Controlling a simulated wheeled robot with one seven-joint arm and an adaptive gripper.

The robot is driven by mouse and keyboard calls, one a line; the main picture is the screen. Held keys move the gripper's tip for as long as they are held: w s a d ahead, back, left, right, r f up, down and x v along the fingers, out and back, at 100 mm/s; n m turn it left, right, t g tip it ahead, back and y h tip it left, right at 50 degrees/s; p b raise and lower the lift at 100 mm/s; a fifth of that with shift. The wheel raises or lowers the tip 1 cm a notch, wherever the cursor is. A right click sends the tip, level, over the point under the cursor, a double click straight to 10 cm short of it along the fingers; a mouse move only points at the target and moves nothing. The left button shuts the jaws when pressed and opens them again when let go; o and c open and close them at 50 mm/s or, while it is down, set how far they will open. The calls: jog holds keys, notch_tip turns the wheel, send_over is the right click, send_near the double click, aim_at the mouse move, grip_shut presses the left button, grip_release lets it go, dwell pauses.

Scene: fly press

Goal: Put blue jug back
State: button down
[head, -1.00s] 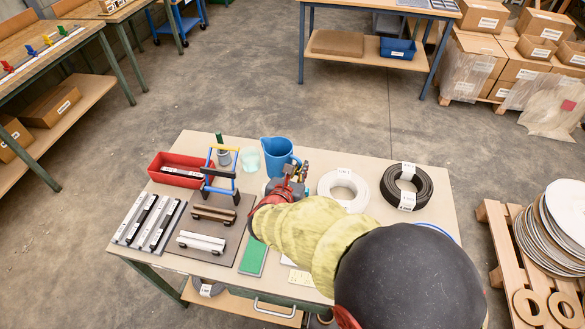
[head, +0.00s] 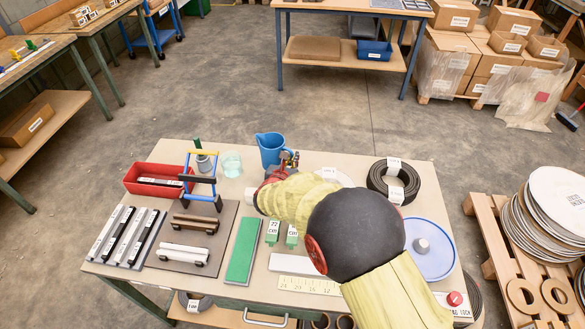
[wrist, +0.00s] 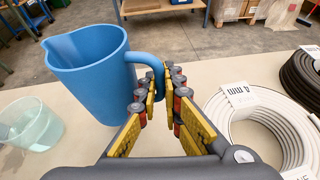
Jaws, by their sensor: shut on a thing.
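The blue jug (head: 270,149) is at the back of the workbench (head: 320,160), upright, with its handle toward my gripper. In the wrist view the jug (wrist: 95,75) fills the upper left. My gripper (wrist: 160,88) is shut on the jug's handle (wrist: 150,62), with fingers on both sides of it. In the head view my gripper (head: 288,160) is partly hidden by my own arm. I cannot tell whether the jug's base touches the bench.
A clear beaker (head: 231,164) with liquid stands left of the jug. A white coil (wrist: 262,125) and a black coil (head: 395,182) lie to the right. A red bin (head: 153,180) and a blue-yellow frame (head: 203,178) are at the left.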

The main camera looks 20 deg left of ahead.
jog(key=shift+w+f, duration=0.2)
jog(key=shift+w+a+f+b, duration=0.1)
jog(key=shift+w+f+b, duration=0.1)
jog(key=shift+f+b, duration=1.15)
jog(key=shift+f+p, duration=0.35)
jog(key=shift+f, duration=0.05)
jog(key=shift+f, duration=0.15)
jog(key=c, duration=2)
grip_release()
jog(key=shift+o, duration=0.2)
